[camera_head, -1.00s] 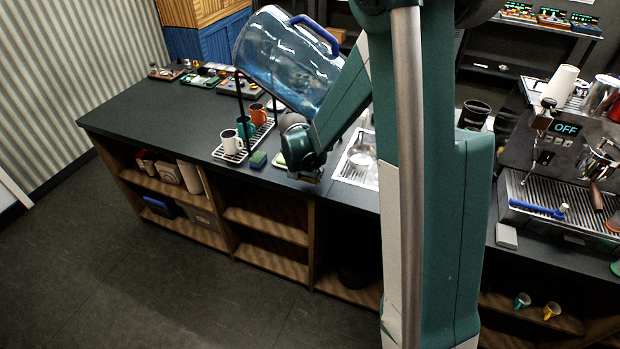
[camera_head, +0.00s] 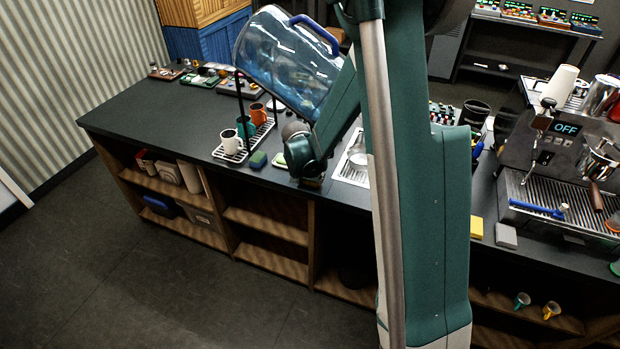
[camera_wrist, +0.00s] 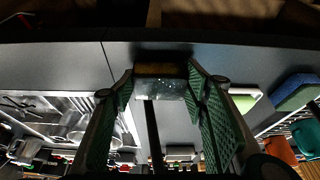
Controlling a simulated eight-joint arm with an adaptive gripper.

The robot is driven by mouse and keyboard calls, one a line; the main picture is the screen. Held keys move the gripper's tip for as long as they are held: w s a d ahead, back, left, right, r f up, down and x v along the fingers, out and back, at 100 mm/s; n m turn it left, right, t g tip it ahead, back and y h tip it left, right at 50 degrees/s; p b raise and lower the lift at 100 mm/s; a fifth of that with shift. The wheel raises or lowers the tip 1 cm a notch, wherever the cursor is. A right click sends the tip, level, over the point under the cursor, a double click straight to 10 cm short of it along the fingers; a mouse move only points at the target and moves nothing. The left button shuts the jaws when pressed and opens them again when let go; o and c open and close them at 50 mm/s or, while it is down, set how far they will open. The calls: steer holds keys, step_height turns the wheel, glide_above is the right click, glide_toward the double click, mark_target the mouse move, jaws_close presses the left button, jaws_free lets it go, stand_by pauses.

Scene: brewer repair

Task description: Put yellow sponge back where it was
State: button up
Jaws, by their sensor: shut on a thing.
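My gripper (camera_wrist: 163,88) is shut on a two-tone sponge-like block (camera_wrist: 160,70), with a dull yellow band and a greyish speckled face. In the head view my gripper (camera_head: 310,172) hangs by the counter's front edge, left of the sink, and the held block is mostly hidden there. A bright yellow block (camera_head: 476,227), perhaps another sponge, lies on the counter left of the coffee machine, beside a grey block (camera_head: 505,236). A blue-and-green sponge (camera_head: 258,160) lies beside the cup rack, with a pale green block (camera_head: 280,160) to its right.
The drip rack (camera_head: 232,155) with mugs stands left of my gripper. A large water jug (camera_head: 285,60) is behind it. The sink tray (camera_head: 350,172) is just to the right. The coffee machine (camera_head: 560,170) stands far right.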

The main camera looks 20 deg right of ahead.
steer(key=shift+f, duration=0.1)
steer(key=o, duration=1)
steer(key=shift+v, duration=6.1)
